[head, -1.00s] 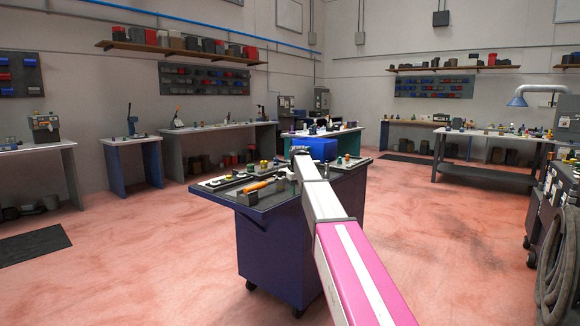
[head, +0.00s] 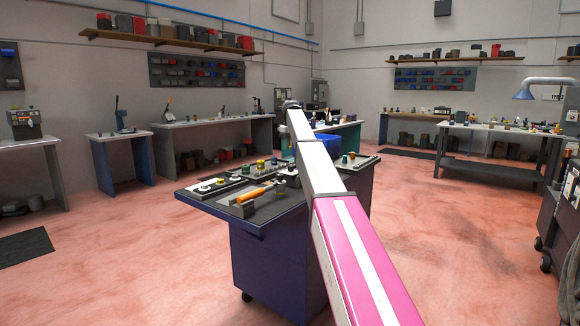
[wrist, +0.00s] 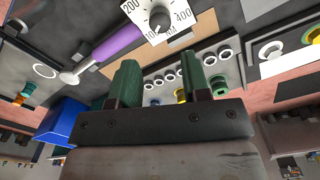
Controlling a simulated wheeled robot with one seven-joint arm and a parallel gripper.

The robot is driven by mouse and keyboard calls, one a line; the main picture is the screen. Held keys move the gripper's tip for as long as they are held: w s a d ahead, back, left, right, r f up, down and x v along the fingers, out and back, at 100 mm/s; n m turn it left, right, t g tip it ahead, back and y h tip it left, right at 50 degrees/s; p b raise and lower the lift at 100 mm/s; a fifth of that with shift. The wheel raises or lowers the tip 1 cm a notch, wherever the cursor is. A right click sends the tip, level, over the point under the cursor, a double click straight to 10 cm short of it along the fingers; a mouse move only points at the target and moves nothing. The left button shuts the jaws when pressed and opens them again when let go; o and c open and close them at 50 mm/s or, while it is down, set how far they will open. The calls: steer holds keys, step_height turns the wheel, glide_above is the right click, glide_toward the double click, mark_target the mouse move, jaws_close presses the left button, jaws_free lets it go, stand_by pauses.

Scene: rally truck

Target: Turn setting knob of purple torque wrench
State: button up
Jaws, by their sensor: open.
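The purple torque wrench (wrist: 118,42) lies across the top of the wrist view. Its black setting knob (wrist: 159,17) sits on a white dial marked with numbers such as 200 and 400, partly cut off by the frame edge. My gripper (wrist: 157,68) is open and empty. Its two green fingers are apart and appear below the wrench and dial in the picture, with no visible contact. In the head view I cannot make out the purple wrench or the gripper jaws; my arm crosses in front of the cart.
A dark blue wheeled cart (head: 265,262) stands ahead with an orange-handled tool (head: 254,193) and small parts on it. A blue bin (wrist: 68,122) and a panel with white rings (wrist: 160,88) show near my gripper. Open floor lies to the right.

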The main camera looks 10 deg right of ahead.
mark_target(291, 166)
step_height(291, 166, down, 10)
steer(key=shift+f, duration=0.25)
stand_by(0.3)
steer(key=c, duration=0.6)
